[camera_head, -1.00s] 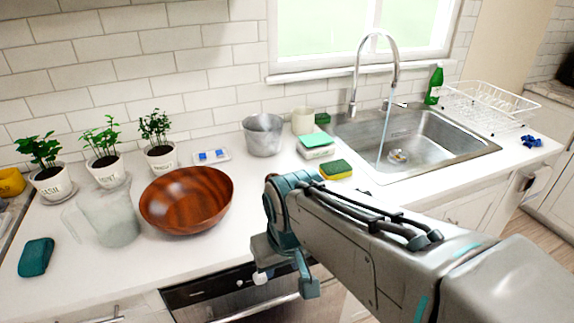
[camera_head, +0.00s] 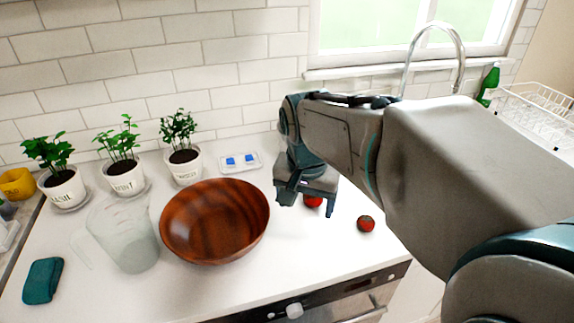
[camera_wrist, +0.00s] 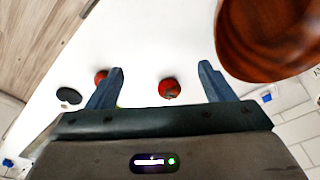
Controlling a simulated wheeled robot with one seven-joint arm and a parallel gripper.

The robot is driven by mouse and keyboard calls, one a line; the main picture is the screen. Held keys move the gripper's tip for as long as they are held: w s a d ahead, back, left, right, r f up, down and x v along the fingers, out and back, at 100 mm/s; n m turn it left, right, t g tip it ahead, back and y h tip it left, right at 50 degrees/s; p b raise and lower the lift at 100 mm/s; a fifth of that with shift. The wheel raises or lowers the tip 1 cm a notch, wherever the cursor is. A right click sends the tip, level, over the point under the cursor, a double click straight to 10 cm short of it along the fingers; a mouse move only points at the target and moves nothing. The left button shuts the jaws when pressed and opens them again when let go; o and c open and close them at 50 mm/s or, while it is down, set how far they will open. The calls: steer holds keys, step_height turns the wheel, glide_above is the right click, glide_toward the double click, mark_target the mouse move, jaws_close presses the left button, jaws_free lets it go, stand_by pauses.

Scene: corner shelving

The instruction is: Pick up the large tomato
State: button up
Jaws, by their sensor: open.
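In the head view, one red tomato (camera_head: 313,202) sits on the white counter, partly hidden by my gripper (camera_head: 308,204). A second red tomato (camera_head: 366,224) lies in the open to its right. In the wrist view, my open gripper (camera_wrist: 161,68) points down with one tomato (camera_wrist: 168,88) showing between its fingers, untouched as far as I can see. The other tomato (camera_wrist: 101,77) is partly behind the left finger. The tomato between the fingers looks larger there, but I cannot be sure of their true sizes.
A wooden bowl (camera_head: 214,222) stands close to the left of my gripper. A glass pitcher (camera_head: 125,235), potted plants (camera_head: 118,172) and a small tray (camera_head: 240,162) are further left and behind. A dark oval object (camera_wrist: 69,96) lies beyond the left finger in the wrist view.

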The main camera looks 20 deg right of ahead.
steer(key=w+d+r+m+g+b, duration=0.1)
steer(key=w+d+m, duration=0.2)
steer(key=w+m, duration=0.4)
steer(key=w+d+r+m+g, duration=0.1)
steer(key=w+d+m, duration=0.2)
steer(key=w+m, duration=0.3)
steer(key=shift+h, duration=0.3)
steer(key=f, duration=0.7)
steer(key=shift+d+f, duration=0.3)
steer(key=shift+d, duration=0.1)
steer(key=shift+w+d+f, duration=0.15)
steer(key=shift+f, duration=1.45)
steer(key=shift+w+d+f, duration=0.1)
steer(key=shift+d+f, duration=0.05)
steer(key=shift+f, duration=1.45)
steer(key=c, duration=1.1)
